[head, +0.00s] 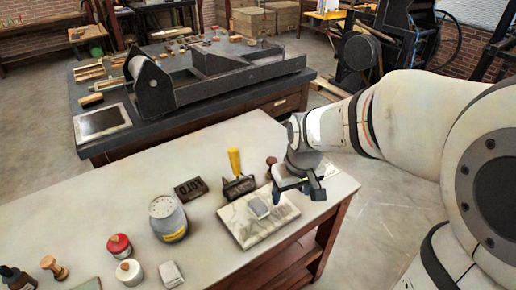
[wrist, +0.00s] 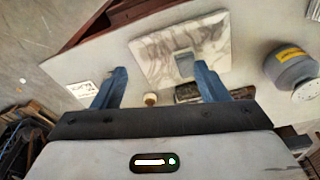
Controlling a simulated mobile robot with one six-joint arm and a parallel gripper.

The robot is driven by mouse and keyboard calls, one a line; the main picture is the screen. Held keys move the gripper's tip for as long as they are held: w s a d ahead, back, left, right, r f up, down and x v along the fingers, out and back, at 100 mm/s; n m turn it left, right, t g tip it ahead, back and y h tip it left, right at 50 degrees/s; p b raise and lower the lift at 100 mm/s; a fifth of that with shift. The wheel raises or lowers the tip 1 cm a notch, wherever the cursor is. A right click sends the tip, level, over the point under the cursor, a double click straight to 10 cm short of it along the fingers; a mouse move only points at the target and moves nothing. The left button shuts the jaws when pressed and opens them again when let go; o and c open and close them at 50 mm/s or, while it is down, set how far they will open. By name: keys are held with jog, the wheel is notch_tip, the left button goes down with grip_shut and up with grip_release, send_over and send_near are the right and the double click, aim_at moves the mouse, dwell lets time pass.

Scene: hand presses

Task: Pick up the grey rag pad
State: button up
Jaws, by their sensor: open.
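The grey rag pad (head: 258,207) is a small light-grey square. It lies flat on a white marbled slab (head: 240,233) near the table's front edge. My gripper (head: 297,188) is above the table, up and right of the pad in the head view, and does not touch it. In the wrist view, my gripper (wrist: 160,72) has its blue fingers wide apart with nothing held. The pad (wrist: 184,65) shows there on the slab (wrist: 153,62), beyond the fingers and close to the right fingertip.
Red-topped (head: 119,246) and white jars (head: 129,272) stand front left. A dark press bench (head: 240,100) is behind.

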aim_at(259, 204)
jog(key=w+a+f+n, duration=0.1)
jog(key=w+a+f, duration=0.2)
jog(key=w+a+f+n, duration=0.2)
jog(key=w+a+f, duration=0.1)
jog(key=a+f, duration=0.1)
jog(key=shift+w+a+g+p, duration=0.1)
jog(key=shift+w+g+p, duration=0.15)
jog(key=shift+g+p, duration=0.15)
jog(key=f, duration=0.2)
jog(key=w+f, duration=0.1)
jog(key=f, duration=0.2)
jog(key=a+f+p, duration=0.1)
jog(key=f, duration=0.2)
jog(key=shift+w, duration=0.2)
jog(key=c, duration=1.1)
notch_tip(259, 204, up, 10)
jog(key=shift+r+b, duration=0.1)
jog(key=shift+b, duration=0.3)
jog(key=shift+c, duration=0.3)
